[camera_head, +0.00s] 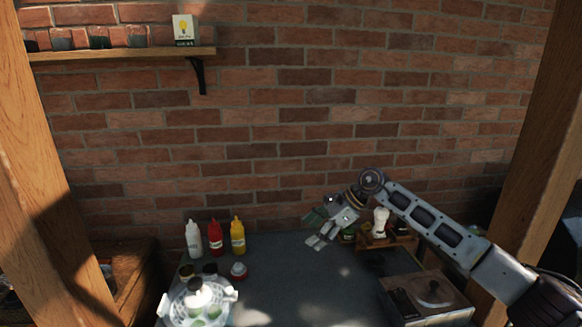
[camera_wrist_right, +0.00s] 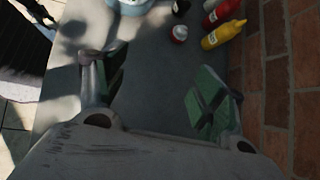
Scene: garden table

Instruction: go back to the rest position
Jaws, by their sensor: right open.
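My right gripper (camera_head: 318,228) is open and empty, held above the table (camera_head: 300,290) near its back. Its arm comes in from the right in the head view. In the right wrist view, the two green-padded fingers of the right gripper (camera_wrist_right: 160,95) stand wide apart with only bare grey table between them. My left gripper is not in view.
White, red (camera_head: 216,238) and yellow (camera_head: 238,235) bottles stand at the back left. A wooden box (camera_head: 428,298) stands front right. A brick wall (camera_head: 290,110) closes the back; mid-table is clear.

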